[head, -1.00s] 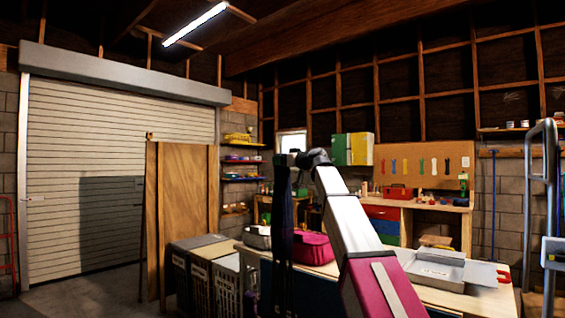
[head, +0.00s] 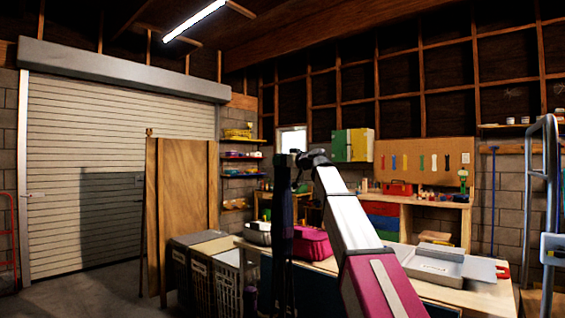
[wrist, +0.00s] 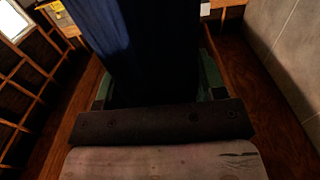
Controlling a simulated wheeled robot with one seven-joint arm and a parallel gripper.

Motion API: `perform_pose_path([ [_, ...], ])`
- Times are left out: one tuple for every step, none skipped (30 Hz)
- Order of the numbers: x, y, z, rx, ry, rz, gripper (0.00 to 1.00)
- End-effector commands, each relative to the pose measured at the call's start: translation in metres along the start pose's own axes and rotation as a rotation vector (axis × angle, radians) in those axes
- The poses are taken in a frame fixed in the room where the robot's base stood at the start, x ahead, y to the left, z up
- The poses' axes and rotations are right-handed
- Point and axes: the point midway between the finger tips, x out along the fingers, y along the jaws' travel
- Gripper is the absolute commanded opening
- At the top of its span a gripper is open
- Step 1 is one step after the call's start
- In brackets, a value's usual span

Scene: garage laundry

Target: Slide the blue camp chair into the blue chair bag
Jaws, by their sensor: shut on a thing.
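The blue camp chair (head: 284,225) is a long, narrow, dark navy bundle hanging upright from my gripper (head: 298,160) in the head view. Its lower end runs down past the near side of the bench, and I cannot make out where it stops. In the wrist view the dark blue fabric (wrist: 135,50) fills the space between my green-edged fingers, which are shut on it. A small dark blue shape (head: 250,300) shows low beside the crates; I cannot tell whether it is the blue chair bag.
A wooden panel (head: 186,210) leans farther left. Open floor lies before the roller door.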

Motion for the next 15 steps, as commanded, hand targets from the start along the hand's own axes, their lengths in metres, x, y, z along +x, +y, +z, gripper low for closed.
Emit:
perform_pose_path([
  [0.0002,0.0003,-0.0019,0.001,0.004,0.001,0.00],
  [0.0002,0.0004,-0.0019,0.001,0.004,0.001,0.00],
  [0.0001,0.0003,-0.0018,0.001,0.004,0.001,0.00],
  [0.0002,0.0004,-0.0018,0.001,0.004,0.001,0.00],
  [0.0001,0.0003,-0.0016,0.001,0.004,0.001,0.00],
  [0.0001,0.0003,-0.0014,0.001,0.004,0.001,0.00],
  [0.0001,0.0003,-0.0010,0.001,0.004,0.001,0.00],
  [0.0001,0.0003,-0.0006,0.001,0.004,0.001,0.00],
  [0.0001,0.0002,0.0001,0.001,0.004,0.001,0.00],
  [0.0000,0.0002,0.0008,0.001,0.004,0.001,0.00],
  [0.0000,0.0001,0.0015,0.001,0.004,0.001,0.00],
  [0.0000,0.0002,0.0025,0.001,0.004,0.001,0.00],
  [0.0000,0.0001,0.0034,0.001,0.004,0.001,0.00],
  [0.0000,0.0001,0.0042,0.001,0.004,0.001,0.00],
  [0.0000,0.0001,0.0053,0.001,0.004,0.001,0.00],
])
